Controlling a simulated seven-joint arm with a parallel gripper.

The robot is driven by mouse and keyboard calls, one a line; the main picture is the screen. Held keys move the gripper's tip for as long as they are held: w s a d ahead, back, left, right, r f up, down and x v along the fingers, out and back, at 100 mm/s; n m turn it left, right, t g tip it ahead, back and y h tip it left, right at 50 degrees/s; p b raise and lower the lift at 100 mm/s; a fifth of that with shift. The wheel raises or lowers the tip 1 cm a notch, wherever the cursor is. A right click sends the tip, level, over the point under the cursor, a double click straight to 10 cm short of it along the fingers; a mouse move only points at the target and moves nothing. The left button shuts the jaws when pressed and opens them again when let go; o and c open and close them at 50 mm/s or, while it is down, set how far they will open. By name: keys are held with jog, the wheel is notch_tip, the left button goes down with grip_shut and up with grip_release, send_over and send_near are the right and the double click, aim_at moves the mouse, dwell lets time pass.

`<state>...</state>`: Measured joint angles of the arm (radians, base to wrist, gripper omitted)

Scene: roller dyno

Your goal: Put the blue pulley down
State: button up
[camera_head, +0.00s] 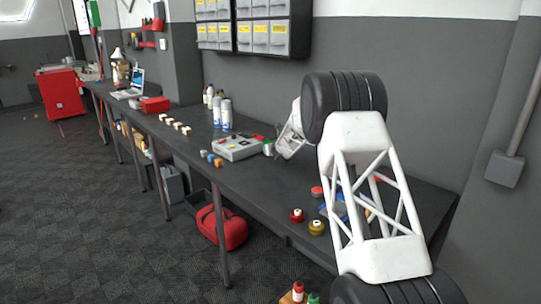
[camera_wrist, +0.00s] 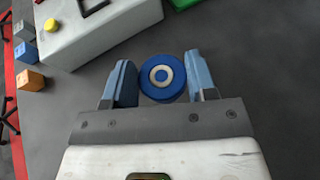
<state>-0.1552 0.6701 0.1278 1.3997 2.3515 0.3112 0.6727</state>
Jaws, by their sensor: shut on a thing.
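In the head view my wrist is over the bench, just right of the grey box, and the pulley cannot be made out. A red pulley (camera_head: 297,215) and a yellow pulley (camera_head: 316,228) stand near the bench's front edge.
The grey box (camera_head: 238,148) is close by; it also shows in the wrist view (camera_wrist: 100,30). Small cubes (camera_wrist: 28,80) lie left of it. A blue tray (camera_head: 343,209) is partly hidden behind my arm. Bare bench (camera_head: 270,180) lies between box and pulleys.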

jog(key=shift+w+a+f, duration=0.1)
jog(key=shift+w+a, duration=0.1)
jog(key=shift+w, duration=0.85)
jog(key=shift+f, duration=1.7)
jog(key=shift+f, duration=0.2)
jog(key=o, duration=1)
jog(key=shift+o, duration=0.2)
jog(key=shift+r, duration=0.2)
jog(key=shift+s, duration=0.1)
